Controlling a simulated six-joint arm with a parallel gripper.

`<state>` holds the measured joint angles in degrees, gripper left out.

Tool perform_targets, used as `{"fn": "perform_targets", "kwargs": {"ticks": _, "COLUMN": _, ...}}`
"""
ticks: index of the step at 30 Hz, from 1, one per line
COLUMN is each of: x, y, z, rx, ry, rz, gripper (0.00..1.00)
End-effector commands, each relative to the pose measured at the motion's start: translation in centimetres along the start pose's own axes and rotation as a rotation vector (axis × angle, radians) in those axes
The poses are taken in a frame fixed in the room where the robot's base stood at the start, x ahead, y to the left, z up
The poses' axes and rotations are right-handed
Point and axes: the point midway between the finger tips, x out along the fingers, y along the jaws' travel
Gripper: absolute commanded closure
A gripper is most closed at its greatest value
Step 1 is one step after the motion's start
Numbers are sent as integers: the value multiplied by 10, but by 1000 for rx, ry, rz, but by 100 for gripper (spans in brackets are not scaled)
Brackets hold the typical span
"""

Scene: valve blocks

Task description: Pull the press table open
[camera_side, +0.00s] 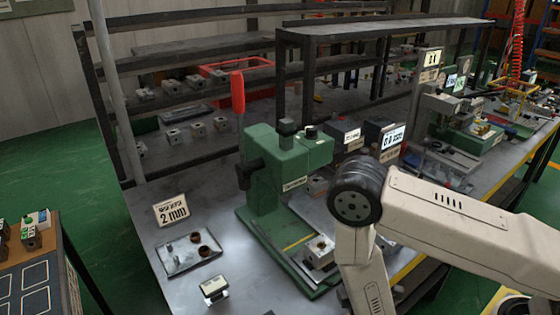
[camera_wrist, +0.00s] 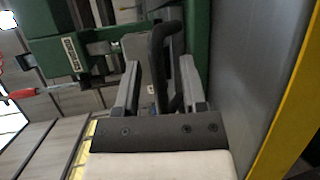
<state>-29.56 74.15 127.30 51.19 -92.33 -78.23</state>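The green press (camera_side: 268,165) stands on the bench with its red lever (camera_side: 238,92) upright. Its green base (camera_side: 262,245) runs toward the bench front, with a pale metal block (camera_side: 320,250) near the front end. In the wrist view the green press body (camera_wrist: 70,57) is at upper left. My gripper (camera_wrist: 160,75) has one finger on each side of a dark curved handle (camera_wrist: 163,65). The fingers look apart, with a narrow gap at the left; contact at the right is unclear. In the side view my fingers and the handle are hidden by my arm.
Shelves (camera_side: 190,60) with small blocks stand behind. A yellow edge strip (camera_wrist: 290,105) borders the bench.

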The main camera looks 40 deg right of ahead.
Motion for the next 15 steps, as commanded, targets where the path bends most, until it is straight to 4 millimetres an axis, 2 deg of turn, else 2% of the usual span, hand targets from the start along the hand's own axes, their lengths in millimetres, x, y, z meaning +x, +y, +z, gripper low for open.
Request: {"fn": "perform_targets", "kwargs": {"ticks": 15, "x": -5, "y": 0, "z": 0, "rx": 0, "ry": 0, "rz": 0, "gripper": 47}}
